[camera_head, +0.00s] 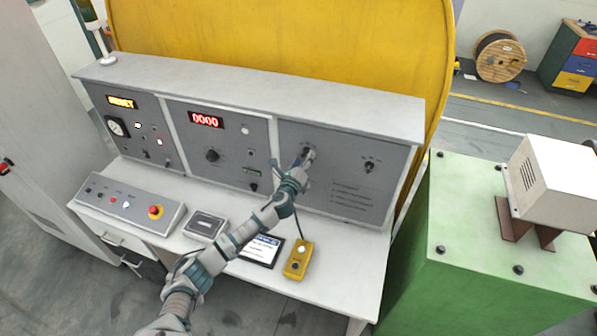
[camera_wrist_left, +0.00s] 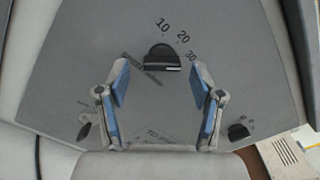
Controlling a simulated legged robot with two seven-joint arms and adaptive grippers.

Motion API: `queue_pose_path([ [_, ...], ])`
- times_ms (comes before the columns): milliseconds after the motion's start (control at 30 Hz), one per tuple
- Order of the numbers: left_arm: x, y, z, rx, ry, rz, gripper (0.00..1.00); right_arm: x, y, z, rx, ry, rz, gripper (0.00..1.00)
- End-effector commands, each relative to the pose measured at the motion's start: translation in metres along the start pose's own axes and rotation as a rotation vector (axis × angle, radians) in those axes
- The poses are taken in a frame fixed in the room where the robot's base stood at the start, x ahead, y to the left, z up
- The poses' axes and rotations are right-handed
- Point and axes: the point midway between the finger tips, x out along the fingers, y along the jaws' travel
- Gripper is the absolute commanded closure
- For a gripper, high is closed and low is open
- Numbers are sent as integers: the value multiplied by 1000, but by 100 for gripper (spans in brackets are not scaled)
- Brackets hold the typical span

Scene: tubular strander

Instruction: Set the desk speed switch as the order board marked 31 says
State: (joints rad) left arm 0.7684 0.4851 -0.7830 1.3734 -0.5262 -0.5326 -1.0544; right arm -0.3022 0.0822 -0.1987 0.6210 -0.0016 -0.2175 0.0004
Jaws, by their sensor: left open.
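A black rotary knob (camera_wrist_left: 162,58) with the marks 10, 20 and 30 around it is on the grey panel in the left wrist view. A pale line shows along its lower edge; I cannot tell surely which mark it points to. My left gripper (camera_wrist_left: 160,82) is open, its blue-padded fingers on either side below the knob and apart from it. In the head view the left gripper (camera_head: 305,157) is at the right panel and mostly hides this knob. I see no order board with a readable 31. My right gripper is not in view.
Another knob (camera_head: 369,167) is to the right on the same panel. The desk holds a button box with a red stop button (camera_head: 156,211), a tablet (camera_head: 262,250) with small text and a yellow pendant (camera_head: 299,259). A green machine (camera_head: 480,258) stands at right.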

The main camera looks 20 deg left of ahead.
Motion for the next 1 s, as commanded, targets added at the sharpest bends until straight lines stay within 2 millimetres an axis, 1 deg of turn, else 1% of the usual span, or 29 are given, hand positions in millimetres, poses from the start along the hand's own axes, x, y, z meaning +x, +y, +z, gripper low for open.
queue_pose_path([
  [300,-66,2,-3,2,5,2,33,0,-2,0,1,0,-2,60],
  [400,-83,2,-4,1,6,2,33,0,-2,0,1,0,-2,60],
  [500,-94,2,-4,1,6,3,33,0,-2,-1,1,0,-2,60],
  [667,-101,2,-4,1,6,4,33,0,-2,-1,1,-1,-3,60],
  [1000,-101,2,-4,1,6,3,33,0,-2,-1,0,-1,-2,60],
])
